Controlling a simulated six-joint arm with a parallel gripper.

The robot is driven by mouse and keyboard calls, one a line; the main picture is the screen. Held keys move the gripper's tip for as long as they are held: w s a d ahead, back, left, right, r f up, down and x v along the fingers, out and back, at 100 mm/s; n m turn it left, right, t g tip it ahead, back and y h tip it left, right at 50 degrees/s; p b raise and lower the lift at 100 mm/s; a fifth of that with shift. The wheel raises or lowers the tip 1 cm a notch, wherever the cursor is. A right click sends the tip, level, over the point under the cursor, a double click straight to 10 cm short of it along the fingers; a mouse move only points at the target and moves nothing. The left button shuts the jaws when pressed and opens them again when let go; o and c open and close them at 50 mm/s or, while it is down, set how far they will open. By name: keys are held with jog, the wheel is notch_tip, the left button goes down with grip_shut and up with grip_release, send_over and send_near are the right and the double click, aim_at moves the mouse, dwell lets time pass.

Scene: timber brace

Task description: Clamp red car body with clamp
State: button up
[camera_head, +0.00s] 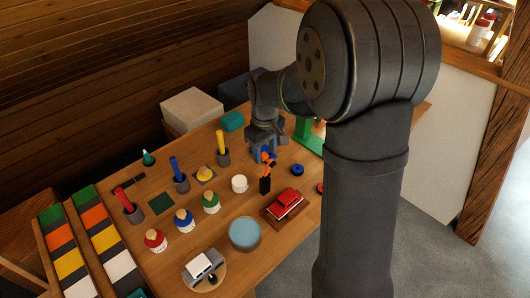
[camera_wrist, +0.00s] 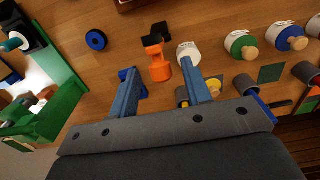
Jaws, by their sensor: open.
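The red car body (camera_head: 287,202) rests on a brown wooden board (camera_head: 276,219) near the table's front right edge. Whether the fingers touch the clamp is unclear. The car is not clearly visible in the wrist view.
A white cylinder (camera_head: 239,184) stands close beside the clamp. A blue ring (camera_head: 297,170) lies to its right. A green stand (camera_wrist: 45,115) is left in the wrist view. Several paint jars and a round blue-topped container (camera_head: 245,233) occupy the table's middle.

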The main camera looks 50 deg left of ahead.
jog(key=shift+f, duration=0.55)
grip_shut()
